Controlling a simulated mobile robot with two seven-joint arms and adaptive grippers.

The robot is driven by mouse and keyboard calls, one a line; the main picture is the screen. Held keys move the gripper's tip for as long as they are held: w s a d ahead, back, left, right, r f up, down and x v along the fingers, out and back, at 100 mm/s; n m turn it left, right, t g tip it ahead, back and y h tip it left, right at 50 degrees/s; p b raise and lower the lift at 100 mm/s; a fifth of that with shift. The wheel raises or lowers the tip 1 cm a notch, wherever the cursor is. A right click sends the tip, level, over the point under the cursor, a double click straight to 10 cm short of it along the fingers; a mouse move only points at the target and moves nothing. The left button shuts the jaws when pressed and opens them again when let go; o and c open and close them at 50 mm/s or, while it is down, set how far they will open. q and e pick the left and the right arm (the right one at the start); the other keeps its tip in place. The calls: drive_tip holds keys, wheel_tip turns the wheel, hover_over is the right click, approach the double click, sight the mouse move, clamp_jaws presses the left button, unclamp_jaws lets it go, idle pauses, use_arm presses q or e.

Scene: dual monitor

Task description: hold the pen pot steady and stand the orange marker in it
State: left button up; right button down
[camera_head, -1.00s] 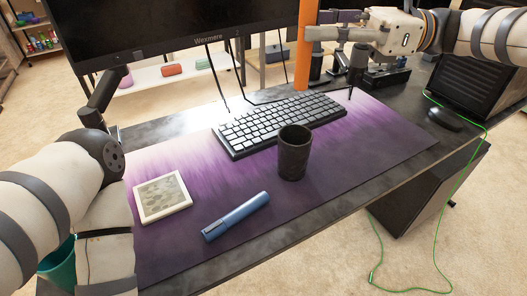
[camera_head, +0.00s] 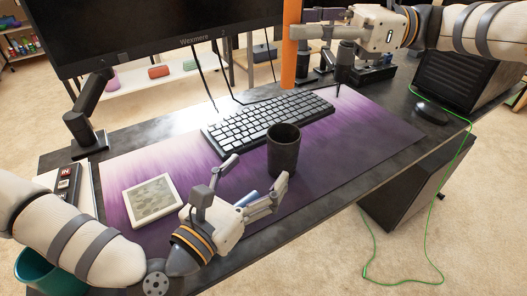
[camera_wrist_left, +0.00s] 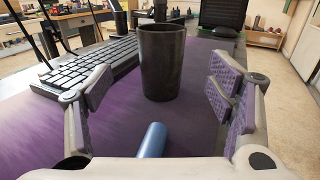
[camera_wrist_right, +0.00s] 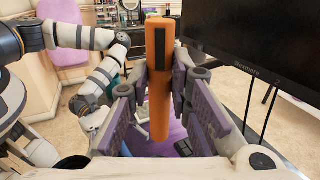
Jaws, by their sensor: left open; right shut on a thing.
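The dark pen pot (camera_head: 284,150) stands upright on the purple desk mat. It is also in the left wrist view (camera_wrist_left: 161,62), ahead of and between the open fingers. My left gripper (camera_head: 256,183) is open, low over the mat, just short of the pot and apart from it. The orange marker (camera_head: 290,48) is held upright by my right gripper (camera_head: 300,35), high at the back near the monitor. The right wrist view shows the marker (camera_wrist_right: 160,85) between the shut fingers. The marker's top is cut off in the head view.
A blue marker (camera_wrist_left: 153,139) lies on the mat beneath my left gripper. The keyboard (camera_head: 265,120) is behind the pot, a framed picture (camera_head: 152,199) lies left, and a mouse (camera_head: 432,112) sits right. The monitor (camera_head: 160,30) stands at the back. The mat right of the pot is clear.

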sight(277, 151)
use_arm(q)
drive_tip(key=x, duration=1)
drive_tip(key=shift+w+d, duration=0.15)
drive_tip(key=c, duration=1.3)
use_arm(e)
drive_tip(key=shift+d+f+m+t, duration=0.15)
drive_tip(key=shift+f+m+t, duration=0.8)
drive_tip(key=shift+f, duration=1.8)
drive_tip(key=shift+d+f+m+t, duration=0.2)
drive_tip(key=shift+f+m+t, duration=0.3)
drive_tip(key=shift+f+t, duration=1.55)
drive_tip(key=shift+d+f+m+t, duration=0.15)
drive_tip(key=shift+f+m+t, duration=0.45)
drive_tip(key=shift+f, duration=2.85)
